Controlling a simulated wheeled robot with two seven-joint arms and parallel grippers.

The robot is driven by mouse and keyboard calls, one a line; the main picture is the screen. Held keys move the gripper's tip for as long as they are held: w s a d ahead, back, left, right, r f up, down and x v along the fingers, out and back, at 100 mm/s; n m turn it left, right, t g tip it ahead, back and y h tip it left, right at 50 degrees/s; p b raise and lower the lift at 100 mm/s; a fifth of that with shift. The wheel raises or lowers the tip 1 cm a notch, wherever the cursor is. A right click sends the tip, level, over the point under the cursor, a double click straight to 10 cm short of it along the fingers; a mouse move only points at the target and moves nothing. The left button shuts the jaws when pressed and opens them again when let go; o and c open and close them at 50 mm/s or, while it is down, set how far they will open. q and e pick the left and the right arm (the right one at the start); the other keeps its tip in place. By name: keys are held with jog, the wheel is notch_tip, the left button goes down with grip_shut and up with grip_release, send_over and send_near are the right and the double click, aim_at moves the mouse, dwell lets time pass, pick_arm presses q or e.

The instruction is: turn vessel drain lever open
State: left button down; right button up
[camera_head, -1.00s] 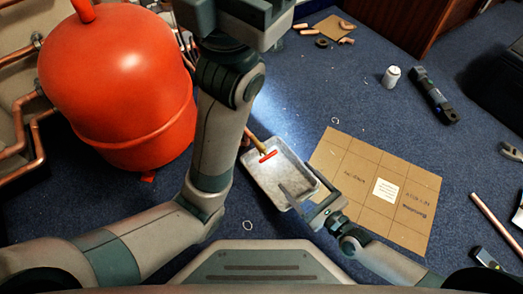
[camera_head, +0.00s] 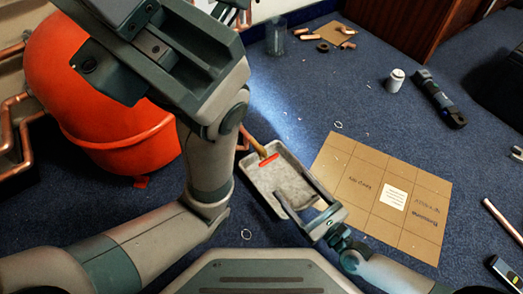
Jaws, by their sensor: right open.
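The red drain lever (camera_head: 263,160) sits on a brass valve (camera_head: 258,147) at the end of a copper pipe. It lies over the far part of a grey metal tray (camera_head: 261,198). The red vessel (camera_head: 85,110) stands at left, partly hidden by my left arm. My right gripper (camera_head: 291,183) is open and empty over the near end of the tray, apart from the lever. My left gripper (camera_head: 228,12) is at the top edge, partly cut off and far from the lever; its jaws do not show clearly.
A cardboard sheet (camera_head: 350,188) lies right of the tray. A white can (camera_head: 395,80), a dark tool (camera_head: 440,100), and a clear container (camera_head: 275,40) stand or lie farther back. Copper pipes (camera_head: 10,120) run at far left. Blue carpet around the tray is mostly clear.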

aim_at(267, 157)
jog(key=b+x, duration=0.2)
jog(key=x, duration=1.4)
jog(key=shift+w+a, duration=0.25)
jog(key=shift+w, duration=0.1)
jog(key=c, duration=1)
